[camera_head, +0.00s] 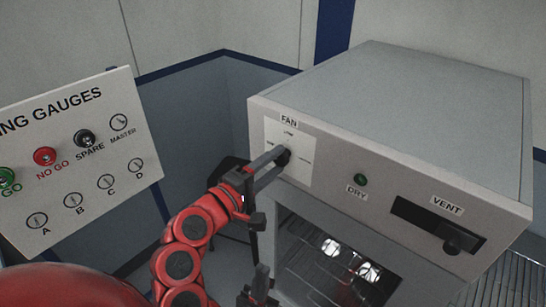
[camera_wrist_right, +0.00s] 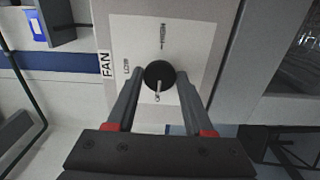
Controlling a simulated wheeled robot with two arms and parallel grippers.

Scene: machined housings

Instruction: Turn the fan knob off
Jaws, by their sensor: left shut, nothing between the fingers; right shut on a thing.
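The black round fan knob (camera_wrist_right: 160,72) sits on a white plate under the FAN label (camera_head: 289,120) on the grey machine. My right gripper (camera_head: 281,157) is shut on the knob, one finger on each side in the right wrist view (camera_wrist_right: 160,76). The knob's pale pointer mark points toward the gripper's palm, downward in that view. Small lettering at the mark's end is too small to read surely. A LOW label (camera_wrist_right: 126,70) shows beside the knob. My left gripper (camera_head: 258,284) is low in the head view, shut and empty, apart from the machine.
A green DRY button (camera_head: 360,180) and a VENT slider (camera_head: 451,247) are right of the fan plate. A lit glass window (camera_head: 320,265) is below. A gauge board (camera_head: 75,150) with coloured knobs stands at left. A roller conveyor (camera_head: 515,280) is at lower right.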

